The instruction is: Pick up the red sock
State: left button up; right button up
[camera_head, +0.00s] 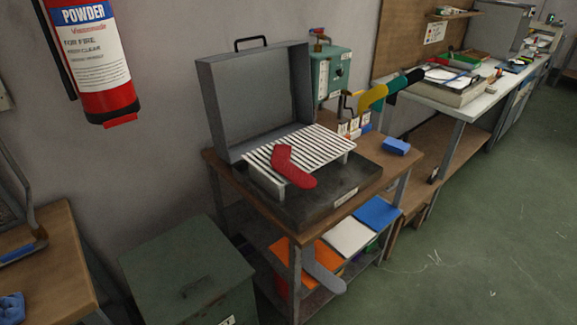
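The red sock (292,168) lies flat on a white slatted rack (318,145). Its toe end points toward the front right and hangs over the rack's near edge. The rack is in front of the raised lid of an open grey case (258,95), above its dark base (330,190). Neither of my grippers is in view.
The case stands on a wooden-topped table (400,165) with a blue block (396,146) at its right. Orange, white and blue flat items and a grey sock-shaped piece (322,270) are on the lower shelf. A green cabinet (185,265) stands front left. Green floor (460,240) is open at right.

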aim_at(279, 160)
jog(key=i+j+u, duration=0.1)
jog(key=j, duration=0.25)
jog(key=i+j+u, duration=0.1)
jog(key=j, duration=0.25)
jog(key=i+j, duration=0.2)
jog(key=i+j+u, duration=0.15)
jog(key=j, duration=0.25)
